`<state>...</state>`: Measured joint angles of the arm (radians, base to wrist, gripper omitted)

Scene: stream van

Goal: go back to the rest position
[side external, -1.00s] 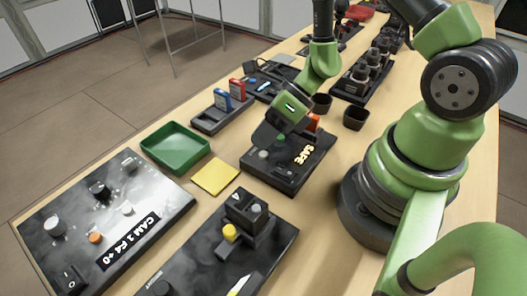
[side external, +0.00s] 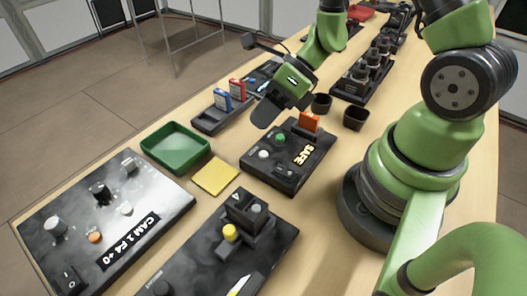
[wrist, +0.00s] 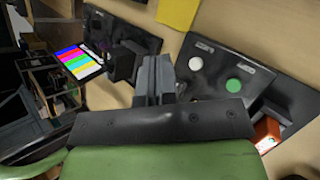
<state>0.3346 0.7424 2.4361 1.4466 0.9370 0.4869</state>
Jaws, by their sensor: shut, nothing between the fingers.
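My gripper (side external: 266,113) is in the air above the table, over the far left edge of the black SAFE box (side external: 286,157) in the side view. In the wrist view my gripper (wrist: 158,75) shows its two dark fingers together, with nothing between them. The box carries a white button (side external: 264,154), a green button (side external: 281,138) and an orange part (side external: 309,121) at its back. In the wrist view the white button (wrist: 196,64) and the green button (wrist: 233,86) lie to the right of the fingers, apart from them.
A green tray (side external: 176,150), a yellow pad (side external: 215,176) and a CAM 1 panel (side external: 75,225) lie on the left. A black panel with a yellow knob (side external: 230,232) is in front. Red and blue cards (side external: 222,100) stand in a holder. Dark cups (side external: 355,117) stand behind the SAFE box.

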